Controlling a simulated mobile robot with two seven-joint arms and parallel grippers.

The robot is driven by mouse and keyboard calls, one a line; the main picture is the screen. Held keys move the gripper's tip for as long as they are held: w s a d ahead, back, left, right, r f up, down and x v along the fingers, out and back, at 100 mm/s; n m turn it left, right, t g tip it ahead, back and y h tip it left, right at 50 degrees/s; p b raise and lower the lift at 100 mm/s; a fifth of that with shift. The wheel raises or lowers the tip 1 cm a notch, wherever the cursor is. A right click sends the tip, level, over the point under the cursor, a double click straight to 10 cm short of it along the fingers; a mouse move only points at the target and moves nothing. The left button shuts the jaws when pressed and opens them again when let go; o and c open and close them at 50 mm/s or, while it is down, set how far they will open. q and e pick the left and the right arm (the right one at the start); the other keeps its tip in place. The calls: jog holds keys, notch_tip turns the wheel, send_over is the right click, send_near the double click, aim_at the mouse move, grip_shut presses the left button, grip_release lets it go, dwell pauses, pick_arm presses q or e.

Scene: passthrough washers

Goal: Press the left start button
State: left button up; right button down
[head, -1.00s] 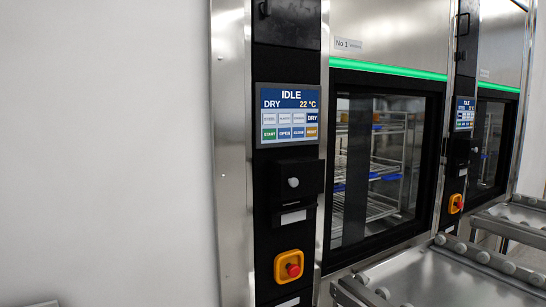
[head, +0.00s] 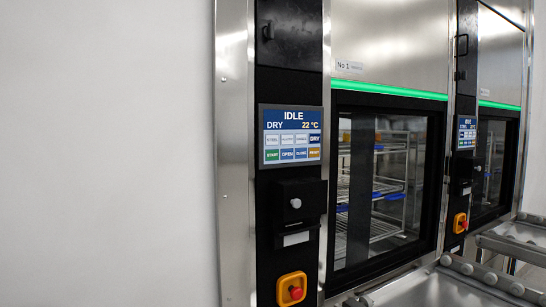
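The left washer's touch panel (head: 291,135) is lit and reads IDLE, DRY, 22 °C. Its green START button (head: 272,155) is at the lower left of the panel, beside the OPEN button (head: 287,154). The DRY tile (head: 314,139) is dark blue, unlike the paler tiles in its row. A second panel (head: 466,132) on the right washer also reads IDLE, with small text I cannot read. Neither of my grippers is in view.
Below the left panel are a black box with a grey knob (head: 296,203) and a red emergency stop on a yellow base (head: 292,289). The washer's glass door (head: 362,190) shows racks inside. Roller tables (head: 430,290) stand in front. A bare wall fills the left.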

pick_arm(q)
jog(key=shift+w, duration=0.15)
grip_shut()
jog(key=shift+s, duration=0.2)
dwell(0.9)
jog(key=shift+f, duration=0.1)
